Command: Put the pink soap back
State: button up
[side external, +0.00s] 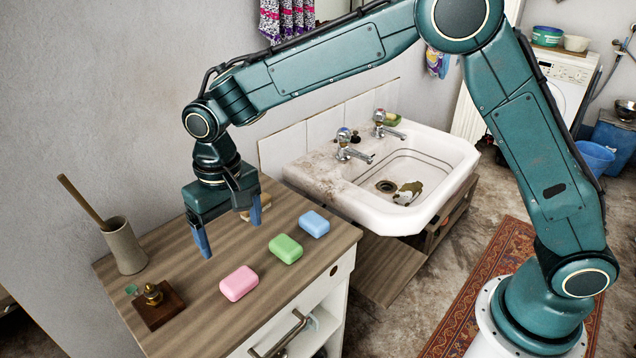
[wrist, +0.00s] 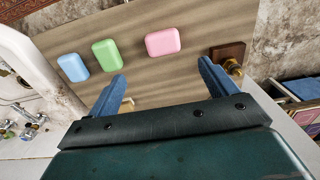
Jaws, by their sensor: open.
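The pink soap (side external: 239,283) lies flat on the wooden counter top (side external: 190,290), near its front edge. The green soap (side external: 286,249) and the blue soap (side external: 314,223) lie in a row with it, toward the sink. My gripper (side external: 230,230) is open and empty above the counter, behind the soap row. In the wrist view the pink soap (wrist: 163,42) shows just beyond the gap between the fingertips (wrist: 163,72), apart from them. A pale wooden object (side external: 262,206) is partly hidden behind one finger.
A wooden block with a brass fitting (side external: 155,302) and a beaker with a wooden handle (side external: 124,247) stand at the counter's left. The white sink (side external: 440,165) with two taps is on the right, holding a greenish-brown lump (side external: 408,192). A greenish item (side external: 392,119) sits on its back corner.

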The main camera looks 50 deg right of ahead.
jog(key=s+d+r+t, duration=0.3)
jog(key=s+d+r, duration=0.7)
jog(key=d+r, duration=0.45)
jog(key=s+d+t, duration=0.1)
jog(key=s+d, duration=0.3)
jog(key=s, duration=0.4)
jog(key=s+d+t, duration=0.1)
jog(key=s+d, duration=0.4)
jog(key=s, duration=0.4)
jog(key=shift+s+d+f, duration=0.15)
jog(key=shift+d+f, duration=0.15)
